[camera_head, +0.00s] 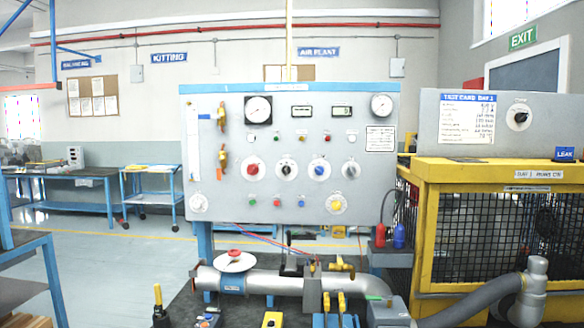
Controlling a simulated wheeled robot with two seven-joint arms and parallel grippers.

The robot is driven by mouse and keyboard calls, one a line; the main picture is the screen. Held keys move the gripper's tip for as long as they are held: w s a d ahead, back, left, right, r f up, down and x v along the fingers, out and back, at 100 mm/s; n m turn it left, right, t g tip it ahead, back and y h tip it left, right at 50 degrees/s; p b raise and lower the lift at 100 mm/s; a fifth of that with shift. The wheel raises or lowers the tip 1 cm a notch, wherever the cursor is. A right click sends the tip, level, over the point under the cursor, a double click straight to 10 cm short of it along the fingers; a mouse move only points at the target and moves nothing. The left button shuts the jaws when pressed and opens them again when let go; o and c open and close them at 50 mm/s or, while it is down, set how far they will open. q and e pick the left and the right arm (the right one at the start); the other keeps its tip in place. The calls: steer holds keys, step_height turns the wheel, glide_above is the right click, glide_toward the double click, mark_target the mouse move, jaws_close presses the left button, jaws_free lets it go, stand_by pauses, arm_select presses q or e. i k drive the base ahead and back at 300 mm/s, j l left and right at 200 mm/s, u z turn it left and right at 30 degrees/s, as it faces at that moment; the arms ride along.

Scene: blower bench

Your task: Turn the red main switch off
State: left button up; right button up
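A red rotary knob (252,169) on a round white plate sits at the left end of a row of knobs on the grey control panel (285,212). It is the only large red knob on the panel, and I take it to be the main switch. Its pointer position is too small to read. Nothing covers the red knob. Neither of my grippers shows in the head view.
A grey pipe (265,283) with a red and white handwheel (235,261) runs below the panel. Several small items lie on the dark bench in front. A yellow mesh cage (490,190) stands at the right. The space before the panel face is clear.

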mark_target(253, 170)
steer(key=i+l+u, duration=0.4)
steer(key=i+l, duration=0.55)
steer(key=i, duration=0.1)
